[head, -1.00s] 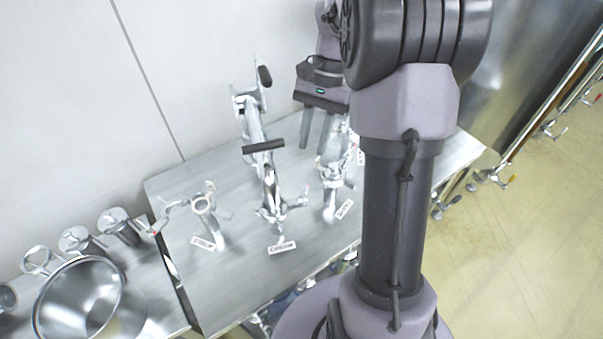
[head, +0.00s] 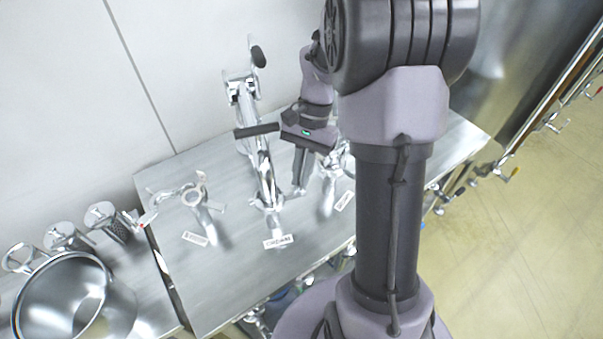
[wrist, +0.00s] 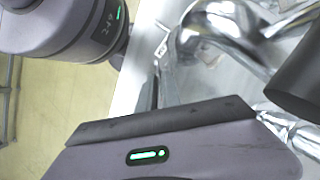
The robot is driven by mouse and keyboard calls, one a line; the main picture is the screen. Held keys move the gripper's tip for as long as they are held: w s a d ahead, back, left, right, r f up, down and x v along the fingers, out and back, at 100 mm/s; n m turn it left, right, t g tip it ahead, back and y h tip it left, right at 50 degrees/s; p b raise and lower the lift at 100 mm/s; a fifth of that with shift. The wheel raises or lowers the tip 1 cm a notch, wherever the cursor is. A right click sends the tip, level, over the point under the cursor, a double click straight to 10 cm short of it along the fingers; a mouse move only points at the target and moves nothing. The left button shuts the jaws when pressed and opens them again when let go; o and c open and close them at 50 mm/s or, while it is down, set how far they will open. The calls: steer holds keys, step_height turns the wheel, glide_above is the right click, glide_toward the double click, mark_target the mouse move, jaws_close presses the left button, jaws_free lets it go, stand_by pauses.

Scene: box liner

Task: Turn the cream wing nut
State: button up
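The middle polished-metal fixture (head: 263,175) stands on the steel table behind a white label (head: 277,241) that appears to read CREAM. In the earlier head view a small wing-like metal part sticks out from its lower right side. That part is now mostly hidden by my gripper (head: 299,188), whose fingers point down close against the right side of the fixture. I cannot tell whether they touch the nut or how far apart they are. In the wrist view, shiny curved metal of a fixture (wrist: 225,25) shows beyond my gripper's body, with the nut not clearly visible.
A similar fixture (head: 329,185) stands close on the right, partly behind my arm. A shorter one (head: 194,197) stands on the left with its own label (head: 195,239). A black crossbar (head: 256,131) juts out near my gripper. A steel bowl (head: 62,300) sits lower left.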

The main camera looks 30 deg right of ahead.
steer(key=shift+m, duration=0.3)
jaws_close()
steer(key=m+t, duration=0.1)
steer(key=m, duration=0.1)
steer(key=m+t+b, duration=0.1)
steer(key=m, duration=0.1)
steer(key=shift+s+m+y, duration=0.15)
steer(key=shift+m+y, duration=0.15)
steer(key=shift+s+m+t+b, duration=0.1)
steer(key=shift+m+t+b, duration=0.5)
steer(key=shift+m, duration=1.4)
steer(key=o, duration=0.6)
jaws_free()
steer(key=shift+c, duration=0.2)
steer(key=p+v, duration=0.7)
steer(key=v, duration=1)
steer(key=shift+s+r, duration=0.2)
steer(key=shift+s, duration=0.1)
